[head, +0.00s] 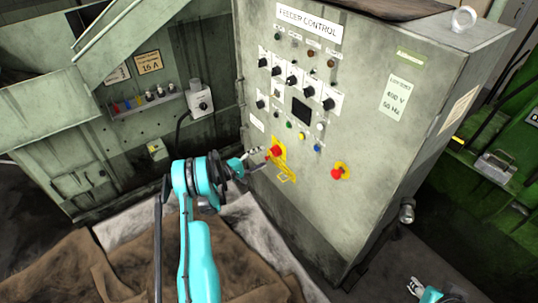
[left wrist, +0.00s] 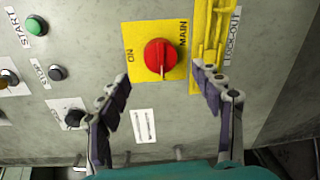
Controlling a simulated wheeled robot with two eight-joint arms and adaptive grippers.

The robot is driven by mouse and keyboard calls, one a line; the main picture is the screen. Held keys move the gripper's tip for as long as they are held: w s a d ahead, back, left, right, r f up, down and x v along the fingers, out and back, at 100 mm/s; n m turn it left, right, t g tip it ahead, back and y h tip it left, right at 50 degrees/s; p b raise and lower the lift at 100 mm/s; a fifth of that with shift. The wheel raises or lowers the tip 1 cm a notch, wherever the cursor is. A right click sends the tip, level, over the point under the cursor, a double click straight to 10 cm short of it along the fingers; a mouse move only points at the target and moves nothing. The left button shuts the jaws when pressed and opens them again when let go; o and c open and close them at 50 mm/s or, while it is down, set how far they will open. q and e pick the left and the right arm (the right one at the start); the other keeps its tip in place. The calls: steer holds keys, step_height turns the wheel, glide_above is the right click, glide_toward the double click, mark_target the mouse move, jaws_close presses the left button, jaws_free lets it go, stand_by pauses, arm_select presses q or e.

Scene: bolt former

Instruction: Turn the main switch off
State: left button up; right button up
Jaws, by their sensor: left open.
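The main switch is a red rotary knob (left wrist: 160,55) on a yellow plate marked MAIN and ON in the left wrist view. Its grip ridge runs roughly up and down in that picture. It also shows in the head view (head: 276,151), low on the grey feeder control cabinet (head: 370,100). My left gripper (left wrist: 155,82) is open and empty, its fingers spread on either side below the knob, apart from it. In the head view it (head: 261,159) is just left of the switch. My right gripper (head: 415,288) is at the lower right edge, away from the cabinet; its jaw state is unclear.
A yellow lockout bracket (left wrist: 208,40) sits beside the switch plate. Another red knob (head: 337,173) is on the panel to the right. Buttons such as the green START one (left wrist: 36,26) and several black knobs are nearby. Brown cloth (head: 90,270) covers the lower left.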

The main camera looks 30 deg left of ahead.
arm_select(q)
steer(key=shift+v, duration=2.75)
steer(key=shift+d, duration=0.1)
steer(key=s+d+r+m+g+y, duration=0.2)
steer(key=d+r+m+g, duration=0.5)
steer(key=d+r, duration=1.35)
steer(key=s+d+r+m+g+y, duration=0.2)
steer(key=s+d+r+m, duration=0.15)
steer(key=s+d, duration=0.75)
steer(key=s+f+m+y, duration=0.2)
steer(key=s+m, duration=0.3)
steer(key=s, duration=0.9)
steer(key=shift+s+d+y, duration=0.3)
steer(key=shift+d+y, duration=0.1)
